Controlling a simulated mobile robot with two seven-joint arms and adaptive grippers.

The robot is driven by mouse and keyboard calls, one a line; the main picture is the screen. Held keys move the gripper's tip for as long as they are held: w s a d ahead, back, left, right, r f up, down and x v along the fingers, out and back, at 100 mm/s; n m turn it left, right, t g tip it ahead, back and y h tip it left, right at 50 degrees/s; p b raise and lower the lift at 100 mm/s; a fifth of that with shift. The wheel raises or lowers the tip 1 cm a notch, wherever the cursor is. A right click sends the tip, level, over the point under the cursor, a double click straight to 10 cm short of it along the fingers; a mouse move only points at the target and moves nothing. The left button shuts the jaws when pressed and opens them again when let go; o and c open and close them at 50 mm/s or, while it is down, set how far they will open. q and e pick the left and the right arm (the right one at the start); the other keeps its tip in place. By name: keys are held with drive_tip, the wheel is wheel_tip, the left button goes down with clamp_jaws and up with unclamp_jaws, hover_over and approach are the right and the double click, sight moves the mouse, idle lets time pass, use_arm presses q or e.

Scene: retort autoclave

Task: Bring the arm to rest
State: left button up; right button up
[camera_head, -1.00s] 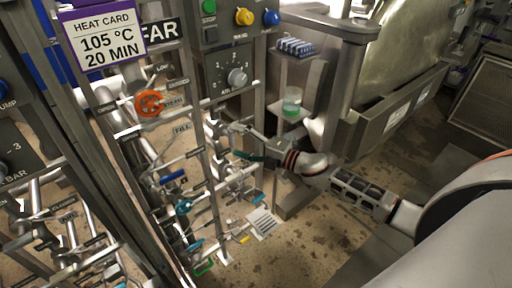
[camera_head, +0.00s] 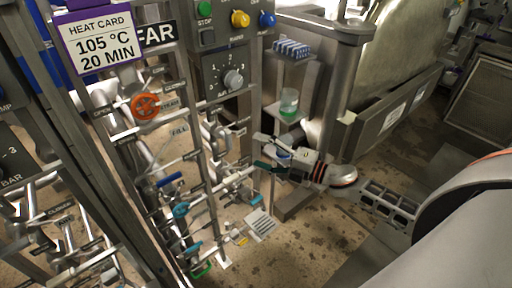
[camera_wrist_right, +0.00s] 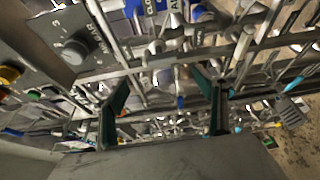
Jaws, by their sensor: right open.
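My right arm (camera_head: 390,203) reaches in from the lower right in the head view. Its gripper (camera_head: 262,152) is in front of the valve rack, below the control panel. In the right wrist view the two green-padded fingers of the right gripper (camera_wrist_right: 165,103) stand wide apart. Nothing is between them; pipes and valves of the rack show behind them. I cannot tell from the head view whether a fingertip touches a pipe. My left gripper is not in view.
The rack holds an orange handwheel (camera_head: 145,107) and several small handles. A control panel (camera_head: 229,75) with a dial is above the gripper. A beaker (camera_head: 289,103) with green liquid stands on a shelf near it. A large metal vessel (camera_head: 390,60) is at the upper right.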

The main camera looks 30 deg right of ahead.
drive_tip(key=s+a+f+m+g+h, duration=0.2)
drive_tip(key=s+a+f+m, duration=0.3)
drive_tip(key=s+f+m, duration=0.5)
drive_tip(key=s+a+f+m+g+h, duration=0.2)
drive_tip(key=s+a+f+m+h, duration=0.3)
drive_tip(key=s+f+m, duration=0.5)
wheel_tip(320, 180, down, 4)
drive_tip(key=s+a, duration=0.1)
drive_tip(key=s, duration=0.1)
drive_tip(key=shift+s+m, duration=0.3)
